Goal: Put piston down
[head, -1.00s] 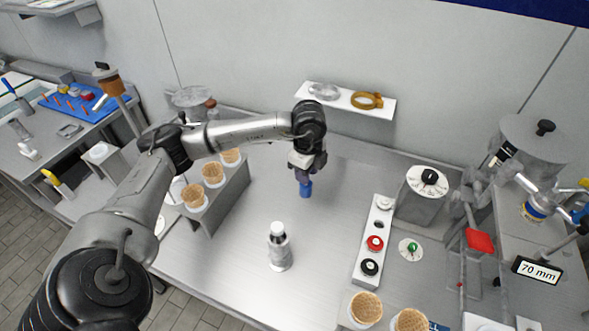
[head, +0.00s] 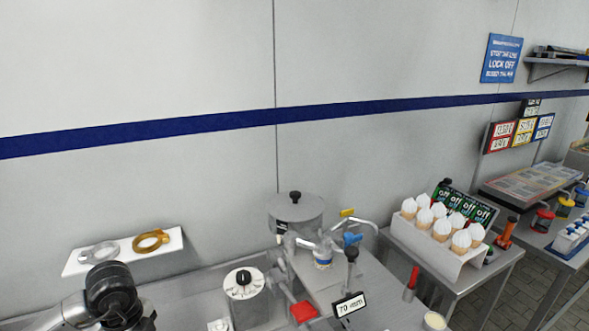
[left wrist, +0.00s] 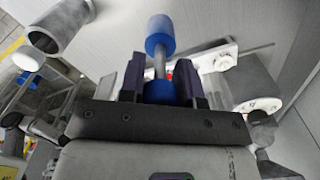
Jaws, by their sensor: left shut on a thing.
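The piston (left wrist: 160,40) shows in the left wrist view. It has a blue cylindrical head, a thin grey rod, and a blue part between the fingers. My left gripper (left wrist: 160,82) is shut on that blue part, and the head and rod stick out past the fingertips. In the head view only my left arm's black wrist shows at the lower left, below the wall shelf; the gripper and piston are out of that view. My right gripper is in neither view.
The wall shelf (head: 75,262) holds a grey ring and a gold ring (head: 151,241). A dial box (head: 243,284) and a lidded metal hopper (head: 296,212) stand to the right. A rack of cones (head: 465,268) is further right. A grey cylinder (left wrist: 62,27) shows in the wrist view.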

